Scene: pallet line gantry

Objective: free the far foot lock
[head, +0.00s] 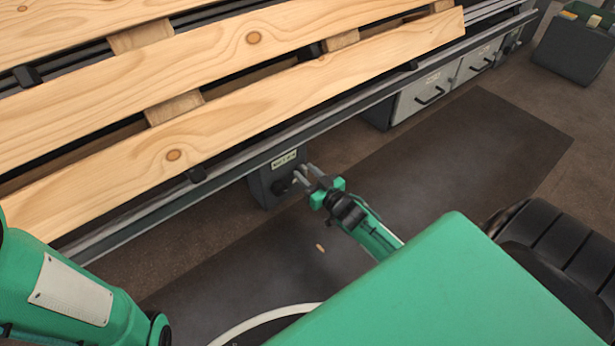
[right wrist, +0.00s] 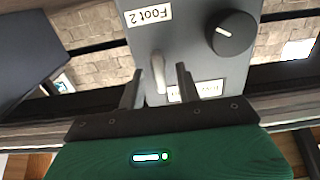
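A grey foot box (head: 268,182) with a pale label hangs under the near edge of the pallet line. In the right wrist view its face (right wrist: 190,60) carries a "Foot 2" label, a round dark knob (right wrist: 230,32) with a white mark, and a pale lever (right wrist: 158,72). My right gripper (head: 305,174) is at the front of this box. In the right wrist view its two fingers (right wrist: 160,86) are apart, one on each side of the lever, with gaps visible. I cannot tell how far they reach along it. My left gripper is out of view; only my left arm shows.
A wooden pallet (head: 250,85) lies on the line above the box, with a metal rail (head: 330,115) along its near edge. Grey drawers (head: 425,97) are under the line to the right. A dark bin (head: 575,45) stands at the far right. The dark floor mat (head: 470,140) is mostly clear.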

